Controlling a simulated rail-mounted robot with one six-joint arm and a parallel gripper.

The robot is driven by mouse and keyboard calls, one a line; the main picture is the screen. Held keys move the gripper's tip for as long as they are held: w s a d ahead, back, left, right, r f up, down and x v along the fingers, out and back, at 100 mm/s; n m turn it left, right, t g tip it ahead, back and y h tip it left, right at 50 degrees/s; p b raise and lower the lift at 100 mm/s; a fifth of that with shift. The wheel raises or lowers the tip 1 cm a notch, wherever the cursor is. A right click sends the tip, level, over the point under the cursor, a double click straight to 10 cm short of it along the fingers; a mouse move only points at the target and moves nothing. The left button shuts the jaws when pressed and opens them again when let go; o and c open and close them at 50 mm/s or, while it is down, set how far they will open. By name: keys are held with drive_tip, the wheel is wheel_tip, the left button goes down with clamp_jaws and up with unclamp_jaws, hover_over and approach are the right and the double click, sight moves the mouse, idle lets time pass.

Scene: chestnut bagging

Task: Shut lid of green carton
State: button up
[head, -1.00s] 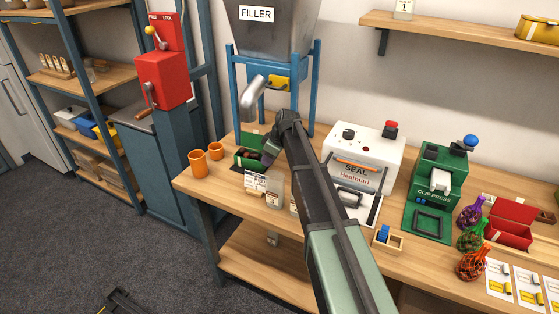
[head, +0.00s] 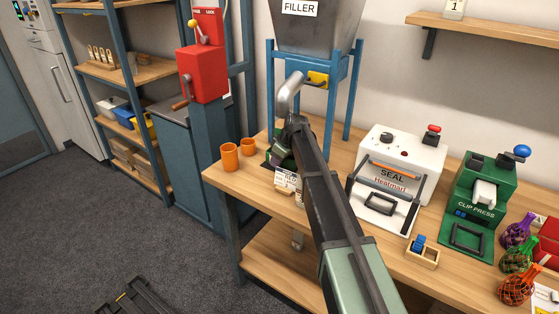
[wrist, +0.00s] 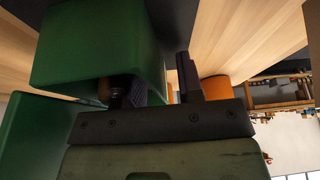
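The green carton (head: 270,159) is on the workbench under the filler's spout in the head view, mostly hidden behind my arm. In the wrist view two green panels of the carton (wrist: 90,50) fill the left side, close to my gripper. I cannot tell for sure which panel is the lid. My gripper (wrist: 152,80) has its two dark fingers apart, with a green face behind and between them. I cannot tell if they touch it. In the head view my gripper (head: 284,152) is at the carton, its fingertips hidden.
Two orange cups (head: 230,157) stand left of the carton, and a labelled packet (head: 285,180) in front of it. The filler (head: 315,60) rises behind. A white heat sealer (head: 402,160) and green clip press (head: 475,205) stand to the right.

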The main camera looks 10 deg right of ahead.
clamp_jaws()
drive_tip(key=shift+s+a, duration=0.1)
drive_tip(key=shift+s+a, duration=1)
drive_tip(key=shift+a, duration=0.5)
drive_tip(key=shift+s+a, duration=1.05)
drive_tip(key=shift+a, duration=0.45)
drive_tip(key=shift+s+a, duration=1)
drive_tip(key=shift+a, duration=0.5)
unclamp_jaws()
